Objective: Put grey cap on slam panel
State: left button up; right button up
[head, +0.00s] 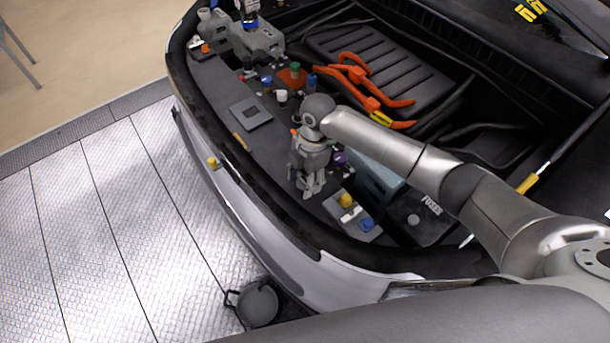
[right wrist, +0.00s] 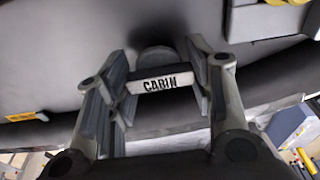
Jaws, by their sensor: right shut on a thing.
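My right gripper (head: 312,188) points down over the slam panel (head: 215,90), the dark strip along the front of the engine bay. In the right wrist view the gripper (right wrist: 160,85) is shut on a grey cap (right wrist: 157,58) with a pale tab reading "CABIN". The fingers hide the cap in the head view. The dark surface lies close beyond the cap; I cannot tell if they touch. My left gripper is not in view.
A grey plate with a yellow cap (head: 346,200) and a blue cap (head: 367,224) lies right of the gripper. A blue-grey box (head: 375,180) marks the right side. A dark square plate (head: 250,112) sits on the left. Orange cables (head: 365,85) lie behind.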

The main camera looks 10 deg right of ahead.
jog(key=shift+f, duration=0.1)
jog(key=shift+f, duration=0.1)
jog(key=o, duration=0.8)
jog(key=shift+r, duration=0.3)
jog(key=shift+w+d+r+b, duration=0.1)
jog(key=shift+d+r+b, duration=0.2)
jog(key=shift+r, duration=1.65)
jog(key=shift+w+d+r+b, duration=0.15)
jog(key=shift+d+r+b, duration=0.2)
jog(key=shift+r, duration=1.6)
jog(key=shift+w+d+r+b, duration=0.15)
jog(key=shift+r+b, duration=0.25)
jog(key=shift+r, duration=1.55)
